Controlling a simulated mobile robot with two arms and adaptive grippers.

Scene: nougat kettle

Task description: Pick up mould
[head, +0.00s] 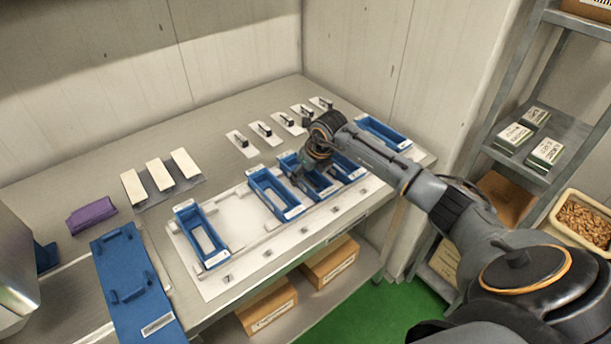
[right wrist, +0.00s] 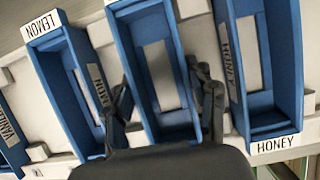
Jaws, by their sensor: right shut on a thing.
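Several blue open-topped moulds stand in a row on the white board (head: 218,283) on the metal table. My right gripper (head: 308,168) reaches down from the right over a mould (head: 318,190) in the middle of the row. In the right wrist view its two fingers are shut on the side walls of this mould (right wrist: 179,60), one on each side. Whether the mould is clear of the board I cannot tell. A mould with a LEMON label (right wrist: 58,75) is on its left, and one with a HONEY label (right wrist: 290,70) on its right, both close by. My left gripper is not in view.
Several labelled pieces (head: 240,143) lie along the table's back. White blocks (head: 160,174), a purple block (head: 91,214) and a blue plate with handles (head: 138,285) are at the left. A shelf rack (head: 530,140) stands at the right, with a tray of nuts (head: 584,222).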

